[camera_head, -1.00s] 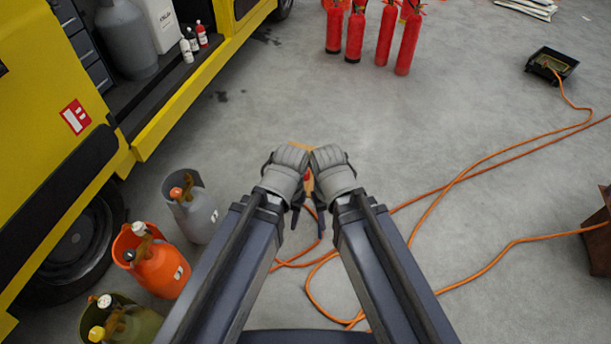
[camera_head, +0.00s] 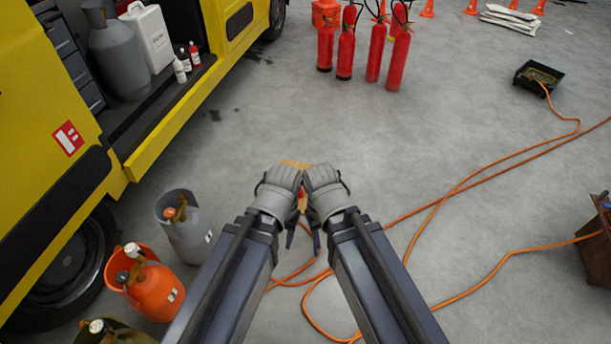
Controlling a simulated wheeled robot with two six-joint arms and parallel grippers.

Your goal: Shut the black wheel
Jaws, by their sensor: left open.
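My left gripper (camera_head: 280,188) is a grey gloved hand at the middle of the view, open, close beside my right gripper (camera_head: 323,190). The right one's fingers are mostly hidden, so its state is unclear. A tan and red thing (camera_head: 303,201) shows in the narrow gap between them; I cannot tell whether either hand touches it. An orange cylinder (camera_head: 157,292) stands at the lower left, with a small dark wheel (camera_head: 122,277) and a white one (camera_head: 131,250) on top. Both hands are well to the right of it.
A grey cylinder (camera_head: 190,236) with an orange-red knob stands beside the orange one. An olive cylinder (camera_head: 115,334) is cut off below. A yellow truck (camera_head: 150,150) fills the left. Red extinguishers (camera_head: 345,55) stand behind. An orange hose (camera_head: 450,200) crosses the floor at right.

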